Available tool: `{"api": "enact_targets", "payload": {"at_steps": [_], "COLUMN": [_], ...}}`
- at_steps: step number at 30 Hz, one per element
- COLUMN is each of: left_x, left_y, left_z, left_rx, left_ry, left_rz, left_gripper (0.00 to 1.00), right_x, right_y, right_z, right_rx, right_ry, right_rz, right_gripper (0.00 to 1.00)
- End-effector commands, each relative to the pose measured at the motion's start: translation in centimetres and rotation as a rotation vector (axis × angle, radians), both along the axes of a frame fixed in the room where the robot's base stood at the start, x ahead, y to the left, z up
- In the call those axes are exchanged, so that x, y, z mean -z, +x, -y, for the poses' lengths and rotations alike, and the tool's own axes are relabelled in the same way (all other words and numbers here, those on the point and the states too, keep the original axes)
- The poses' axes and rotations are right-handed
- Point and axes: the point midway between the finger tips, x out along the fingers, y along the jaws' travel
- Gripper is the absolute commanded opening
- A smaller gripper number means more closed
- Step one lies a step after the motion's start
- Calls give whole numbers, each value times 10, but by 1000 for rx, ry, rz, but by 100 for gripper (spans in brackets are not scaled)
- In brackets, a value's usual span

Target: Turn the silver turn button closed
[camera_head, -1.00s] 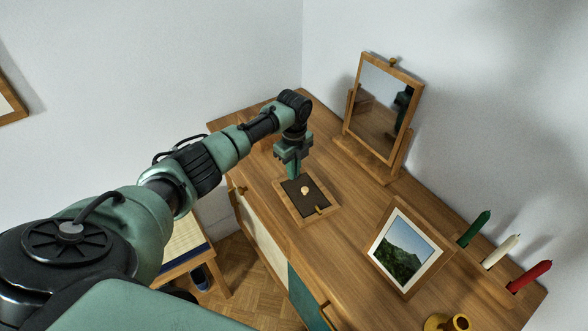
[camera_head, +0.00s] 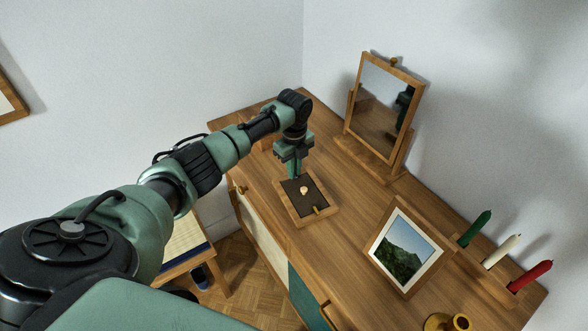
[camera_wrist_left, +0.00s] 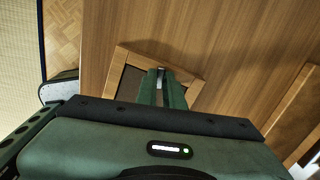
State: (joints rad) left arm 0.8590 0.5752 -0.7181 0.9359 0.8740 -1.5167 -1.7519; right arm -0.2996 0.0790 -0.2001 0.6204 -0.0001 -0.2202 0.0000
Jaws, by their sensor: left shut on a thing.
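A small wooden frame (camera_head: 299,222) with a dark panel lies on the dresser top. A pale round knob (camera_head: 304,190) sits in the middle of the panel. A brass-coloured piece (camera_head: 317,210) is at the frame's near edge. My left gripper (camera_head: 293,176) points down at the frame's far edge. In the left wrist view, its fingers (camera_wrist_left: 161,80) are shut on the silver turn button (camera_wrist_left: 160,71), a small part of which shows between the fingertips. The rest of the button is hidden by the fingers. My right gripper is not in view.
A tilting mirror (camera_head: 383,98) on a wooden stand is at the back of the dresser (camera_head: 345,205). A landscape picture (camera_head: 403,248) stands to the right. Green, white and red candles (camera_head: 500,250) and a brass holder (camera_head: 447,322) are farther right. A stool (camera_head: 187,262) stands left.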

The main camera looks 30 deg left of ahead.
Motion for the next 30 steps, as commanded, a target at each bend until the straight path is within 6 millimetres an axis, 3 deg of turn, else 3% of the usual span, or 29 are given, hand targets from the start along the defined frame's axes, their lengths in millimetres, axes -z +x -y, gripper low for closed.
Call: {"api": "enact_targets", "payload": {"at_steps": [15,18,30], "left_x": [-1,-1,-6], "left_y": [0,0,1], "left_z": [0,0,0], "left_rx": [0,0,0], "left_ry": [0,0,-1], "left_rz": [1,1,2], "left_gripper": [0,31,31], "right_x": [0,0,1], "right_y": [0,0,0], "right_z": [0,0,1], "right_rx": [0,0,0], "right_ry": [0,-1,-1], "right_rz": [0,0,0], "right_gripper": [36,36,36]}}
